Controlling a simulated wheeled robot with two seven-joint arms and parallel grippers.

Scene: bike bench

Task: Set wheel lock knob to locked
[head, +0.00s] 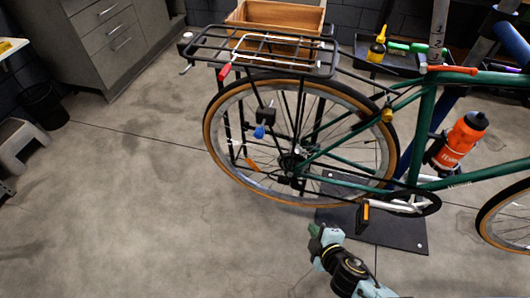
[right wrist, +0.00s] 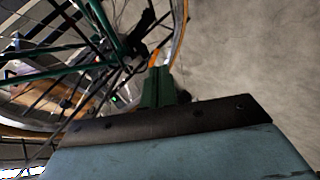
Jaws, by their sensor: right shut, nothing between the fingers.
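A blue knob (head: 259,132) sits below a small dark block (head: 267,116) at the left part of the bike's rear wheel (head: 207,128). It is the likeliest wheel lock knob, but its setting cannot be read. My right gripper (head: 315,231) is low in front of the rear wheel, apart from the knob, below and to its right. Its green fingers are closed together and empty; they also show in the right wrist view (right wrist: 158,88), pointing toward the bike's spokes and frame. My left gripper is not in view.
The green bike (head: 428,115) stands over a dark floor plate (head: 386,233). A black rack (head: 262,62) with a red-tipped lever (head: 224,72) overhangs the wheel.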

